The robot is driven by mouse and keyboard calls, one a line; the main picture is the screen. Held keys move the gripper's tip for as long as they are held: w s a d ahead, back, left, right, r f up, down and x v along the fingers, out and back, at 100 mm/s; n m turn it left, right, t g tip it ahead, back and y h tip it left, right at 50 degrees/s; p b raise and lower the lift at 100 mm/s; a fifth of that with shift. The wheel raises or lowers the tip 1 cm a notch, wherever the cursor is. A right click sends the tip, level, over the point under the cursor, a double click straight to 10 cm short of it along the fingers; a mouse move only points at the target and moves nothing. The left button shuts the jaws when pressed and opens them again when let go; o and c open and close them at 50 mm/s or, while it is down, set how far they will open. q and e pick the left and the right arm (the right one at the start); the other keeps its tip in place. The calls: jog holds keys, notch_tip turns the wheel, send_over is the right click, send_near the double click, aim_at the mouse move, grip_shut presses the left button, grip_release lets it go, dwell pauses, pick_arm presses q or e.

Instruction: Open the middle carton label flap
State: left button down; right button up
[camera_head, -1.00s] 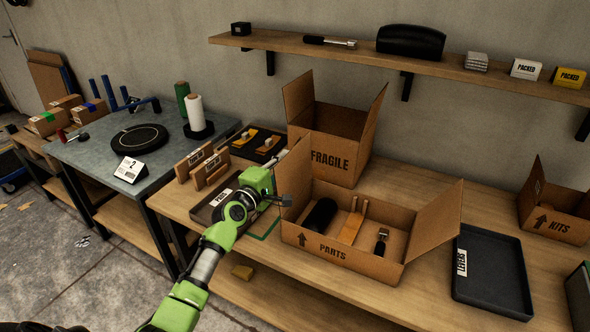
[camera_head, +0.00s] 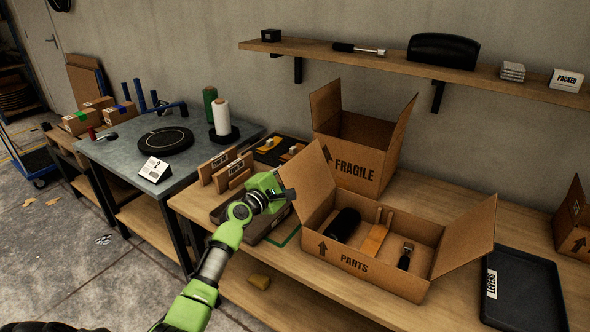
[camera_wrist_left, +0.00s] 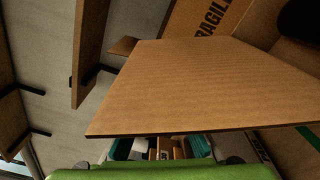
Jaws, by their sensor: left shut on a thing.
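The brown PARTS carton (camera_head: 352,263) stands open on the wooden bench, with a black roll, a wooden piece and a dark-handled tool inside. Its left flap (camera_head: 310,180) stands up, leaning outward to the left; its right flap (camera_head: 466,236) spreads outward. My left gripper (camera_head: 288,194) is at the left flap's outer edge and shut on it. In the left wrist view the flap (camera_wrist_left: 200,90) fills the middle as a broad brown panel; the fingertips are hidden there. The FRAGILE carton (camera_head: 353,169) stands open behind. My right gripper is not in view.
A dark tray (camera_head: 268,226) lies under my left gripper, with two small brown panels (camera_head: 225,170) beside it. A black LEVERS tray (camera_head: 525,290) lies at right, near another carton (camera_head: 574,215) cut by the edge. A shelf (camera_head: 400,62) runs above.

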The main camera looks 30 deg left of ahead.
pick_arm(q)
jog(key=c, duration=2)
grip_release()
jog(key=s, duration=1.2)
jog(key=shift+a, duration=0.2)
